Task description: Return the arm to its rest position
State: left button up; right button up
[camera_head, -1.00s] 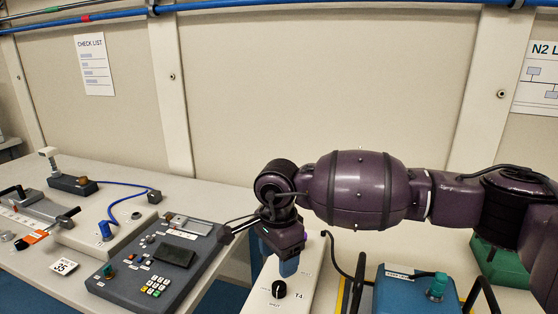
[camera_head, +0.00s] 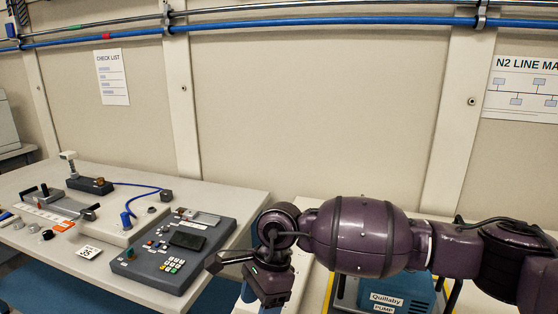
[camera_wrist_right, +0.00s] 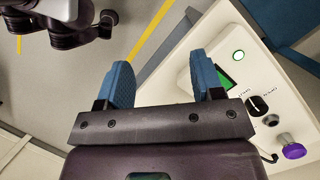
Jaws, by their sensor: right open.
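My right arm is purple and reaches in from the right of the head view, bent down at the wrist. My right gripper's body hangs at the bottom of that view, and its fingertips cannot be made out there. In the right wrist view the two blue fingers of my right gripper (camera_wrist_right: 160,65) stand apart with nothing between them. Floor and a table edge show past them. A white box (camera_wrist_right: 245,80) with a green-lit screen, a black knob and a purple knob lies to the right of the fingers. My left gripper is not in view.
A grey keypad console (camera_head: 175,250) sits on the left table, left of my right wrist. The wall behind is mostly bare.

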jog(key=s+a+r+m+g+y, duration=0.1)
jog(key=s+a+m+g+y, duration=0.3)
jog(key=s+a+m+y, duration=0.55)
jog(key=w+d+f+m+t+h+p, duration=0.1)
jog(key=d+f+m+t, duration=0.3)
jog(key=d+m+t, duration=1.05)
jog(key=w+d+f+m+t+h+p, duration=0.1)
jog(key=d+f+m+t, duration=0.2)
jog(key=d+m+t, duration=1.15)
jog(key=s+d+f+m+g+h, duration=0.5)
jog(key=s+f+m, duration=0.3)
jog(key=m, duration=0.2)
jog(key=s+d+f+m+g+h, duration=0.5)
jog(key=s+d+f+m+g, duration=0.1)
jog(key=s+m, duration=0.3)
jog(key=shift+d+f+m+g+p, duration=0.25)
jog(key=shift+f+m+g+p, duration=0.1)
jog(key=shift+f+m, duration=0.45)
